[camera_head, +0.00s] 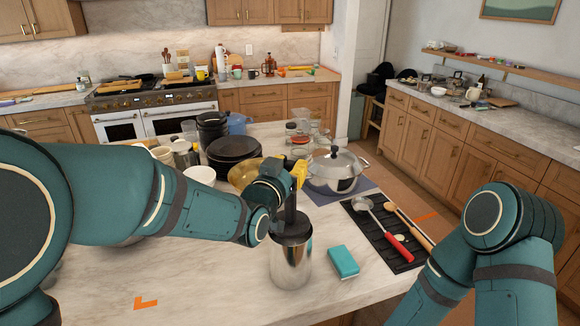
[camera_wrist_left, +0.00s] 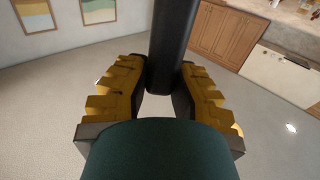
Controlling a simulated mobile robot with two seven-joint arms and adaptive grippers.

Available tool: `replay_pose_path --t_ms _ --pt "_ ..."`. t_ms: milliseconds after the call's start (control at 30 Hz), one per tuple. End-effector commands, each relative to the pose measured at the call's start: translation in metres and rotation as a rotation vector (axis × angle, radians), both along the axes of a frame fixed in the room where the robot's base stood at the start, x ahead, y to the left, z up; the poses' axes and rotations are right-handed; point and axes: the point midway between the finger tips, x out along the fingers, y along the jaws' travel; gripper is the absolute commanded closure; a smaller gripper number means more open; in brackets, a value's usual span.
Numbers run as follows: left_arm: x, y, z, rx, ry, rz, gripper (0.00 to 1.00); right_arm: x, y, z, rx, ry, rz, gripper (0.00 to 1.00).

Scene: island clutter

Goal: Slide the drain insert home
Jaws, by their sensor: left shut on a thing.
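A shiny steel canister (camera_head: 291,266) stands upright on the marble island, in front of my left arm. A dark piece (camera_head: 292,230), which looks like the drain insert, sits at its mouth, with a dark upright stem (camera_head: 291,206) rising from it. How deep it sits inside cannot be told. My left gripper (camera_head: 298,174), with yellow fingers, is above the canister and shut on the stem. In the left wrist view the black stem (camera_wrist_left: 175,45) stands between the yellow finger pads of the left gripper (camera_wrist_left: 160,88). My right arm shows at the right; its gripper is out of view.
A teal sponge-like block (camera_head: 343,262) lies just right of the canister. A dark mat (camera_head: 372,232) holds a red-handled ladle (camera_head: 379,224) and wooden utensils. A lidded pot (camera_head: 333,174), brass bowl (camera_head: 242,174) and dark pans (camera_head: 234,150) stand behind.

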Motion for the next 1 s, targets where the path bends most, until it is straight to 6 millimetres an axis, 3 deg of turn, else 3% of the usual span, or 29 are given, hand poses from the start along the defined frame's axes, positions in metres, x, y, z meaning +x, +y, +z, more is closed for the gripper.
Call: replay_pose_path --t_ms 1000 --pt "0.0001 0.0002 0.0002 0.0 -0.001 0.0 1.0 0.0 0.0 -0.0079 0.0 0.0 0.0 0.53"
